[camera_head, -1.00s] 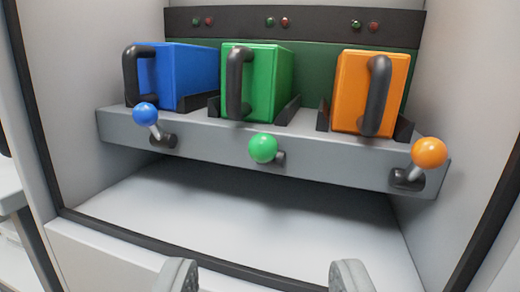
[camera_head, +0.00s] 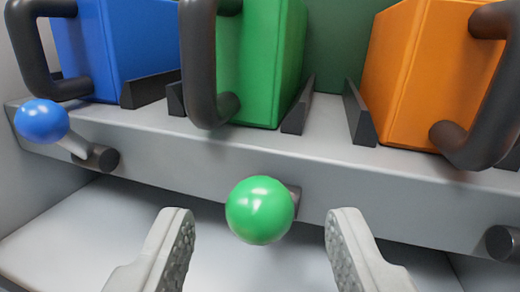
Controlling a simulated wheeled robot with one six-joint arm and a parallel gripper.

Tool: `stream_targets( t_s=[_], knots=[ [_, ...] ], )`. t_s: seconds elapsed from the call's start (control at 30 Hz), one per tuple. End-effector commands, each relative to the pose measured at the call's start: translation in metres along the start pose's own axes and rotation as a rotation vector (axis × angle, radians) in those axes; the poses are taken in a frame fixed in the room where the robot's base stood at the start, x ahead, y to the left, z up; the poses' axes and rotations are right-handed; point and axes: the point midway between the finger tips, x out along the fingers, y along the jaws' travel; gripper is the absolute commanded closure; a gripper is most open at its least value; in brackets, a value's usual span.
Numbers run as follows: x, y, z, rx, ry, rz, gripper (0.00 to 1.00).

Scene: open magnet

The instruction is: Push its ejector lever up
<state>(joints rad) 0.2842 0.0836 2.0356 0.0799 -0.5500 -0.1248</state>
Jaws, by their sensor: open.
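My gripper (camera_head: 261,245) is open and empty, its two grey fingers at the bottom of the view. The green ball-ended lever (camera_head: 259,210) shows between and just above the fingertips, with no visible contact. Its ball hides most of its shaft; its dark pivot shows just right of the ball on the shelf front. Behind and above it stands the green module (camera_head: 262,65) with a dark handle (camera_head: 200,70). The blue ball lever (camera_head: 42,121) is at the left, angled up from its pivot. At the right edge a dark pivot (camera_head: 502,243) shows; its orange ball is out of view.
A blue module (camera_head: 140,45) and an orange module (camera_head: 425,75) stand left and right of the green one on the grey shelf (camera_head: 190,160). Their dark handles jut forward. Black guide rails (camera_head: 298,108) flank the modules. Below the shelf is open space over a pale floor.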

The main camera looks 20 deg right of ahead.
Motion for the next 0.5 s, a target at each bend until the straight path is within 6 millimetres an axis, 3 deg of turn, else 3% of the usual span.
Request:
stream_targets(
  t_s=[0.2,0.5],
  knots=[
    [0.027,0.0,0.001,0.0,0.0,0.0,0.53],
    [0.038,0.0,0.0,0.0,0.0,0.0,0.53]
  ],
)
